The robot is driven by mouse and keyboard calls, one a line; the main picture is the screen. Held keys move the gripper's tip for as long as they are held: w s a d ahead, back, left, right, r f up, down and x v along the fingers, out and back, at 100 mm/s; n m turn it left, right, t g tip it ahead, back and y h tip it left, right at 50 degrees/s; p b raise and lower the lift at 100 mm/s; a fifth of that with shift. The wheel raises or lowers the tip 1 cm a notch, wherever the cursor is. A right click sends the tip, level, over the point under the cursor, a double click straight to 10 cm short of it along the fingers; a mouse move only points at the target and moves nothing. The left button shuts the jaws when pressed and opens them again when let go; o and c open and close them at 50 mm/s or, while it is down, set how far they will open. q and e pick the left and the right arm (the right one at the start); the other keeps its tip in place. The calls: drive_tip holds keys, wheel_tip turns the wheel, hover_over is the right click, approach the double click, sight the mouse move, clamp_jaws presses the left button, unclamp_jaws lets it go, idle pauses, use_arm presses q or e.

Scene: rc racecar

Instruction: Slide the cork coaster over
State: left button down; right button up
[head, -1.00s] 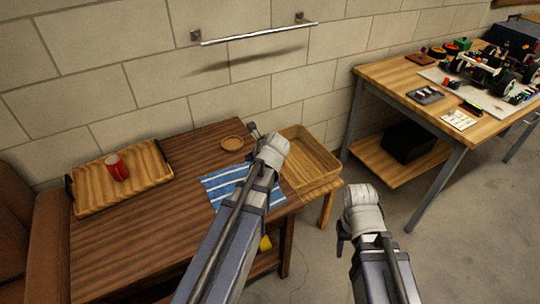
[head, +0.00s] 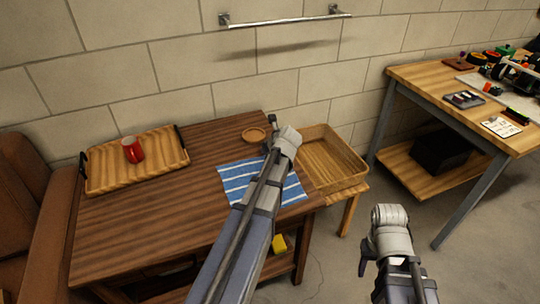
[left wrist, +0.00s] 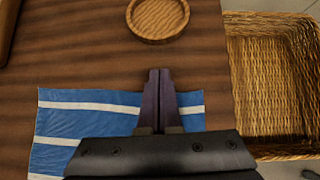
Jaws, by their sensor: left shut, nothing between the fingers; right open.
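The round cork coaster (head: 253,135) lies flat on the dark wooden table (head: 150,225), near its back right part. It also shows at the top of the left wrist view (left wrist: 158,17). My left gripper (head: 269,134) is just right of the coaster in the head view. In the left wrist view its fingers (left wrist: 159,72) are shut and empty, pointing at the coaster with a gap between. My right gripper (head: 366,256) is open, away from the table at the lower right; its fingertips are partly hidden.
A blue striped cloth (head: 237,183) lies in front of the coaster. A wicker basket (head: 345,180) stands right of the table. A wooden tray (head: 105,178) with a red mug (head: 132,150) is at the left. A workbench (head: 420,85) stands at the far right.

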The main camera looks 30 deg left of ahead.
sight(258, 143)
use_arm(q)
drive_tip(key=shift+w+a+r, duration=0.1)
drive_tip(key=shift+w+a, duration=0.45)
drive_tip(key=shift+a, duration=0.25)
drive_tip(key=shift+w+a+r, duration=0.1)
drive_tip(key=shift+w+a, duration=0.4)
drive_tip(key=shift+a, duration=0.25)
drive_tip(key=w+a, duration=0.2)
drive_tip(key=a, duration=0.1)
drive_tip(key=w+a, duration=0.2)
drive_tip(key=a, duration=0.1)
drive_tip(key=w+a, duration=0.3)
drive_tip(key=shift+w+a, duration=0.1)
drive_tip(key=shift+a, duration=0.25)
